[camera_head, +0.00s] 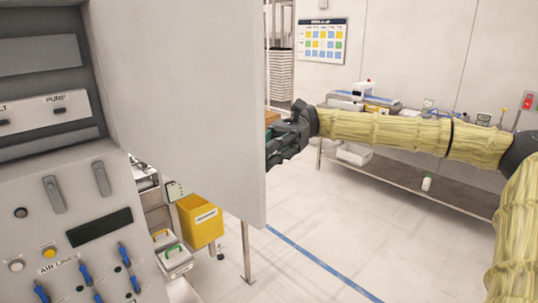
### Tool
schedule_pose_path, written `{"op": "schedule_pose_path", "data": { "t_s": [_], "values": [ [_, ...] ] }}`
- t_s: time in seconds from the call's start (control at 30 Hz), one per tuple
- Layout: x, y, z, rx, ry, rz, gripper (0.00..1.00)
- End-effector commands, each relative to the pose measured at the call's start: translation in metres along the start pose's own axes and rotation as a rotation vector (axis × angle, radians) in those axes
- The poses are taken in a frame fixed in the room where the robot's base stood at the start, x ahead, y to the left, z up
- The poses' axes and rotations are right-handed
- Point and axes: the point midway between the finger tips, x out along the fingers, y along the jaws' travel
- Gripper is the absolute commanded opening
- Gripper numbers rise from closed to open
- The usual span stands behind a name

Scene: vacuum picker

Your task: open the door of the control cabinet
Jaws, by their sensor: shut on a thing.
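The control cabinet (75,215) fills the left of the head view, its switches, dark display and blue levers exposed. Its pale grey door (185,90) stands swung out from the cabinet, so I see one broad face and its free right edge. My gripper (279,144) is at that right edge, at about mid-height, with my arm reaching in from the right. It is shut on the door, at the side turned away from the camera. The door hides part of the fingers and the exact place of the hold, and no handle shows.
A long bench (400,180) stands along the back wall, with a small bottle (426,183) on its lower shelf. A yellow bin (200,222) and a green-handled box (174,262) sit below the door. The floor right of the door is clear.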

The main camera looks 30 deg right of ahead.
Motion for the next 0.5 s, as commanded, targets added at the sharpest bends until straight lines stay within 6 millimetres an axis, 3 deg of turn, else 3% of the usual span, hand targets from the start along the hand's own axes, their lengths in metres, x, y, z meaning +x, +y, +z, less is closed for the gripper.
{"op": "schedule_pose_path", "data": {
  "t_s": [0.3, 0.33, 0.4, 0.5],
  "values": [
    [0.0057, -0.0048, 0.0028, 0.002, 0.003, -0.006, 0.0],
    [0.0064, -0.0053, 0.003, 0.002, 0.003, -0.006, 0.17],
    [0.0079, -0.0061, 0.0031, 0.003, 0.004, -0.006, 0.3],
    [0.0096, -0.0067, 0.0029, 0.004, 0.006, -0.004, 0.34]
  ]
}}
